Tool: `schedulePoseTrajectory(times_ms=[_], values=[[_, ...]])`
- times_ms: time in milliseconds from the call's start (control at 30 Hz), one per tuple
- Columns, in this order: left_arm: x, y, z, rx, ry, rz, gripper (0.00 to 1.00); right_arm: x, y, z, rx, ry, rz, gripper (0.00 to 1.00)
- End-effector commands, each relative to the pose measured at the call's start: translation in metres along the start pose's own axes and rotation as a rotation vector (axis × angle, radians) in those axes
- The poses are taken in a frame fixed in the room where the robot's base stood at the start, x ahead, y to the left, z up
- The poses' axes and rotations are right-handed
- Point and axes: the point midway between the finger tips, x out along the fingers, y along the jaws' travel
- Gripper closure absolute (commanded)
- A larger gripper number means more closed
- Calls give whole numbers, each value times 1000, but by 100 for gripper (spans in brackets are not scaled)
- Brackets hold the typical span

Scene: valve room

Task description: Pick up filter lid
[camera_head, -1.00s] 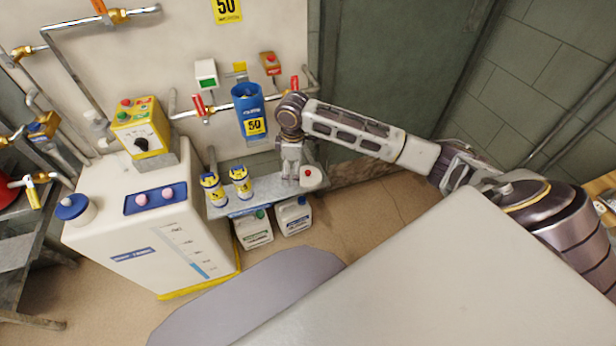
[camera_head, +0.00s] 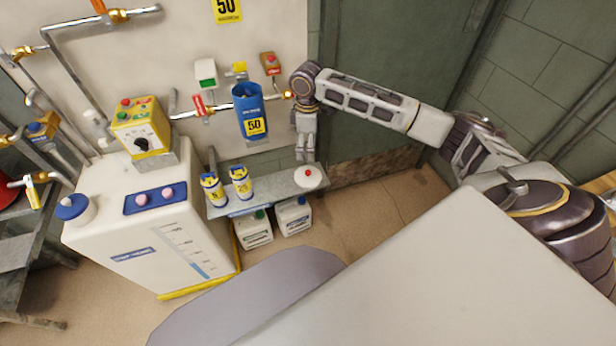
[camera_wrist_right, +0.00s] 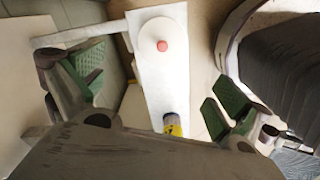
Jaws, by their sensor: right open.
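A round white lid with a small red knob, which looks like the filter lid (camera_head: 313,181), lies on the right end of the narrow grey shelf (camera_head: 270,187). In the right wrist view the lid (camera_wrist_right: 152,33) is toward the top, between the lines of the two fingers, with the red knob facing the camera. My right gripper (camera_head: 305,156) hangs pointing down just above and behind the lid. In the right wrist view its green-padded fingers (camera_wrist_right: 157,90) are wide apart with nothing between them held. My left gripper is in no view.
Two yellow-blue-white canisters (camera_head: 227,187) stand on the shelf left of the lid. A blue filter housing (camera_head: 248,103) hangs on the wall pipe near my right wrist. White jugs (camera_head: 292,216) stand below. A large white tank (camera_head: 150,225) is at left.

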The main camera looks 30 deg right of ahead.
Motion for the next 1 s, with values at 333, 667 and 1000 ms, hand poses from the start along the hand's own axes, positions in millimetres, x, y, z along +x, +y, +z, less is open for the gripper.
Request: schedulePoseTrajectory(times_ms=[333,667,1000], values=[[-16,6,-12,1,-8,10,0,37,-1,0,0,-2,-2,0],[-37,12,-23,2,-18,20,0,73,0,0,0,-1,-1,0],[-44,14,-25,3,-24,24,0,84,-1,0,-1,0,0,0]])
